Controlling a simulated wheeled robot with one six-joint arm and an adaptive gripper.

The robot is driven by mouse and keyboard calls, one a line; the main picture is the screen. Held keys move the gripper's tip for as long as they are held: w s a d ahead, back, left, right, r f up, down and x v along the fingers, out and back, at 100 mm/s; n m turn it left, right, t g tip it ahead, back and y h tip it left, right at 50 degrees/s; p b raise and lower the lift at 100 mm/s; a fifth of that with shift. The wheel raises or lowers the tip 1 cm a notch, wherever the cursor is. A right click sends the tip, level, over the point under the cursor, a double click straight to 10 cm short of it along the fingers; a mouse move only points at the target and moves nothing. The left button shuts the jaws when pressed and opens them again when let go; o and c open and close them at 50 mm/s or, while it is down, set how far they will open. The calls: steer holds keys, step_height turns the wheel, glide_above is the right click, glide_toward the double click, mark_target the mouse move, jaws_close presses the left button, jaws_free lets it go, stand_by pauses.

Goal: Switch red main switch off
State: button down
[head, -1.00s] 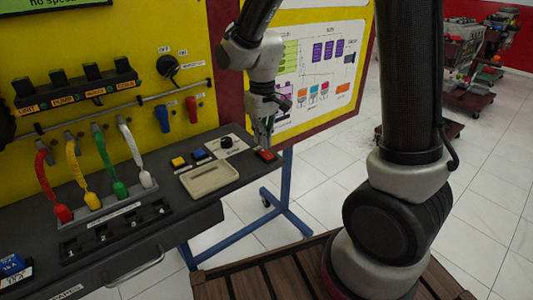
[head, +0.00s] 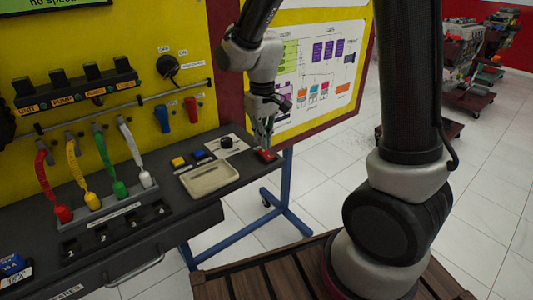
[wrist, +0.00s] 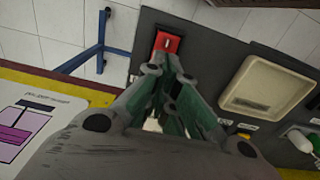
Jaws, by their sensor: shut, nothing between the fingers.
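The red main switch (head: 266,155) sits at the right end of the grey desk top. In the wrist view it is a red block (wrist: 167,42) with a small pale mark on its face. My gripper (head: 268,143) points down over the desk's right end, close to the switch. In the wrist view its fingertips (wrist: 172,68) are together, beside the near edge of the red block. Nothing shows between them. I cannot tell whether they touch the switch, or which way it is set.
A beige tray (head: 210,180) lies left of the switch, with a black knob (head: 226,142) and yellow (head: 178,162) and blue (head: 199,154) blocks behind it. Coloured cable plugs stand farther left. A yellow panel (head: 120,50) rises behind.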

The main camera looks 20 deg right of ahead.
mark_target(263, 150)
steer(key=shift+f, duration=1)
stand_by(0.4)
steer(key=shift+r, duration=3.5)
